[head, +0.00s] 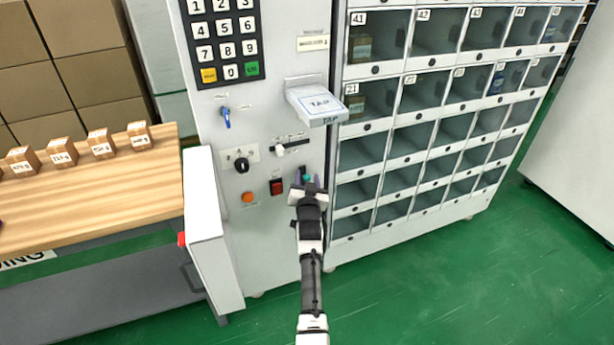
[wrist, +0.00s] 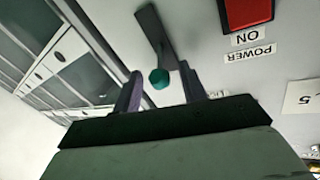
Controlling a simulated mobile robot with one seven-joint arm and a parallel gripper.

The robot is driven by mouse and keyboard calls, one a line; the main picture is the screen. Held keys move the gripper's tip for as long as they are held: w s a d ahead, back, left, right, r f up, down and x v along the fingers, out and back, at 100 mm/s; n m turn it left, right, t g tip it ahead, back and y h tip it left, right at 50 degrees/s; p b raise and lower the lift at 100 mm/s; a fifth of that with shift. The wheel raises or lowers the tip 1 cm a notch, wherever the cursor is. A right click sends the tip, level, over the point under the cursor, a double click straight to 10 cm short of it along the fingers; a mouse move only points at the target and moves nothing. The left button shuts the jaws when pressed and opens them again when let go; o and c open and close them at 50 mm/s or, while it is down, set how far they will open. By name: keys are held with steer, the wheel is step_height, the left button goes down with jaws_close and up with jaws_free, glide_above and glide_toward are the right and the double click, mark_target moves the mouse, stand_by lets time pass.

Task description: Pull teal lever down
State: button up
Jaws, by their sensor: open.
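The teal lever (wrist: 159,78) shows in the wrist view as a dark bar with a round teal knob at its end, mounted on the pale machine panel. In the head view its teal tip (head: 308,178) peeks out at my gripper. My gripper (wrist: 160,85) is open, with one finger on each side of the teal knob. I cannot tell whether either finger touches it. In the head view my gripper (head: 308,180) is at the lower right of the control panel, and my arm hides part of the lever's surroundings.
A red power switch (head: 277,186) sits just left of the lever; an orange button (head: 248,197) and black knob (head: 242,165) are farther left. The TAP reader (head: 318,103) juts out above. Glass-fronted compartments (head: 405,155) stand right. A wooden table (head: 90,195) with small boxes is left.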

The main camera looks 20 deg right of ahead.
steer(key=shift+w+d, duration=0.15)
steer(key=shift+w, duration=0.35)
jaws_close()
steer(key=shift+f+b, duration=0.15)
steer(key=shift+b, duration=0.15)
